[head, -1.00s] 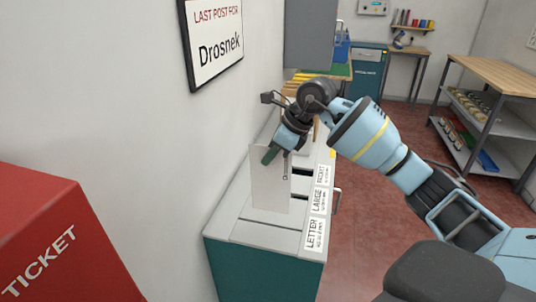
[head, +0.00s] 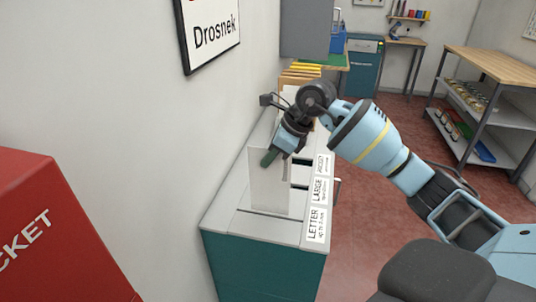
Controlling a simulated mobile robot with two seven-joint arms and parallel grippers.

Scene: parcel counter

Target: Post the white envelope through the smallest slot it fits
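The white envelope (head: 269,190) stands upright above the teal posting cabinet (head: 262,262) with a grey top. My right gripper (head: 277,160) is shut on the envelope's upper part. Two dark slots (head: 299,187) show behind the envelope, partly hidden by it and the gripper; the LARGE label (head: 320,190) and another label lie beside them. My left gripper is not in view.
A white wall with a framed sign (head: 210,30) runs close along the cabinet's left side. A red ticket box (head: 60,235) stands at the front left. A wooden-topped shelf unit (head: 500,70) stands at the right. Red floor is open between.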

